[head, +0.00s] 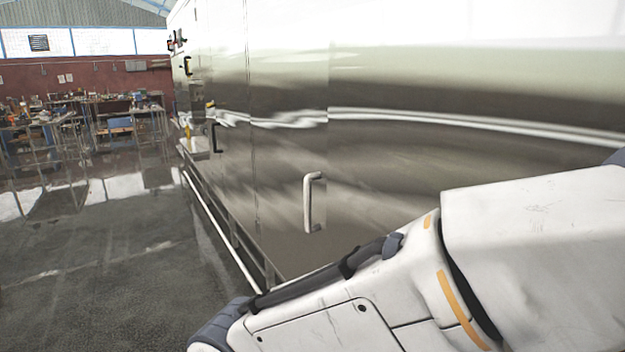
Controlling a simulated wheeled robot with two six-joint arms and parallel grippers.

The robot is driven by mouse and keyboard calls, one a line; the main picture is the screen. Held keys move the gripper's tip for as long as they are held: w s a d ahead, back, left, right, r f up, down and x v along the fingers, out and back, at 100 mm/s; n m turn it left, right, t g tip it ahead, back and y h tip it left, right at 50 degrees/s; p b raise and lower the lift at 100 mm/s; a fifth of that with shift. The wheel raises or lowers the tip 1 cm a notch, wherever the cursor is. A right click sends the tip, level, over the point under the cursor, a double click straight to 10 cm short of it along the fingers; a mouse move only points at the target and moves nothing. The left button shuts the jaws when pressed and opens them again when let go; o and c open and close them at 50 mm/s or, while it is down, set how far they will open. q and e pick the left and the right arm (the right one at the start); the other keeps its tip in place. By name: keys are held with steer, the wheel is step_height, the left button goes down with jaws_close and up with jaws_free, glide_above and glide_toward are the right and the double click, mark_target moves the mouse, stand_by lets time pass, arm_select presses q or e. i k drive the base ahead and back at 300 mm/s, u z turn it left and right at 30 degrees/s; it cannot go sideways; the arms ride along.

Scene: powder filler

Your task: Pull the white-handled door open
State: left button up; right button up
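The white handle (308,202) is an upright bar on a shiny metal door (420,165) of the long machine, right of the middle in the head view. The door face looks flush with the panels beside it. A large white link of my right arm crosses the lower right, in front of the lower door. Neither gripper shows in this view. Nothing is seen touching the handle.
A dark handle (215,138) sits on a panel farther along the machine, with another dark handle (187,66) beyond it. A low rail (222,222) runs along the machine's base. The glossy floor (100,260) at left is open; cluttered workbenches (120,108) stand far back.

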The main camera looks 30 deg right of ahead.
mark_target(288, 48)
steer(key=z, duration=0.25)
steer(key=i, duration=1.4)
steer(key=z, duration=0.3)
